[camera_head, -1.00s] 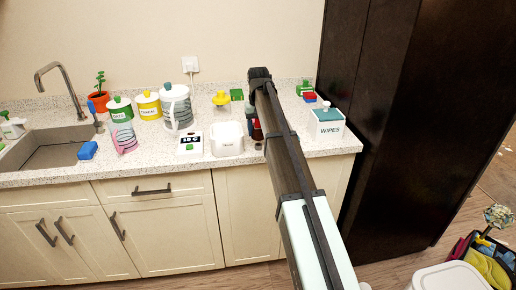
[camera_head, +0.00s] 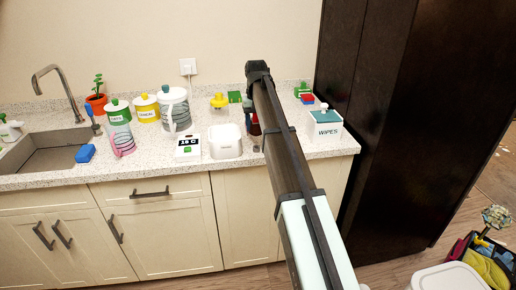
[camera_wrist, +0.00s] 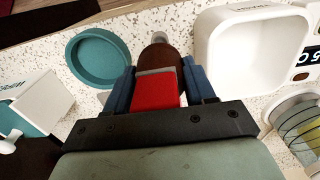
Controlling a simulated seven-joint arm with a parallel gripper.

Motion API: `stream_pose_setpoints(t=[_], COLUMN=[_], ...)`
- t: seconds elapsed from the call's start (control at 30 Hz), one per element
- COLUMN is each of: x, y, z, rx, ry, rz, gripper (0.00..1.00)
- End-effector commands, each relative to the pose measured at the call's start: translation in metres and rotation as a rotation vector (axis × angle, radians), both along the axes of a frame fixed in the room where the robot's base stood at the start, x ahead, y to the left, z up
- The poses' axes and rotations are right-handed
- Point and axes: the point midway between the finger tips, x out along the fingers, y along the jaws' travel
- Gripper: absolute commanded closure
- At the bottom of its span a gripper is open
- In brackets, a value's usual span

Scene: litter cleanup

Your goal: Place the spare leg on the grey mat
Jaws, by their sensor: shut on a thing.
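My gripper (camera_wrist: 158,92) is shut on a red piece (camera_wrist: 155,92), which sits between the two blue fingers in the wrist view. I cannot tell for sure whether this piece is the spare leg. Its far end is hidden. A brown rounded shape (camera_wrist: 160,57) with a grey tip lies just beyond the fingertips; I cannot tell whether it belongs to the held piece. In the head view the gripper hangs over the counter behind my arm, right of the white bin (camera_head: 225,142). I cannot make out a grey mat in either view.
The counter (camera_head: 200,172) also holds a wipes box (camera_head: 325,124), a scale (camera_head: 188,149), several jars and a blue sponge (camera_head: 85,153) by the sink (camera_head: 45,158). A teal round dish (camera_wrist: 80,50) lies beside the gripper. A dark cabinet (camera_head: 410,130) stands at right.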

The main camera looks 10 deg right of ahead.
Motion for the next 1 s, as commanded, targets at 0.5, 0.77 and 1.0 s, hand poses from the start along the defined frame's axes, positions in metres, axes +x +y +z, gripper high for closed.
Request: stream_pose_setpoints(t=[0.5, 0.77, 1.0], x=[0.0001, 0.0001, 0.0002], y=[0.0, 0.0, -0.0094], z=[-0.0001, -0.0001, -0.0002], rx=[0.0, 0.0, 0.0], ry=[0.0, 0.0, 0.0], rz=[0.0, 0.0, -0.012], gripper=[0.94, 0.94, 0.94])
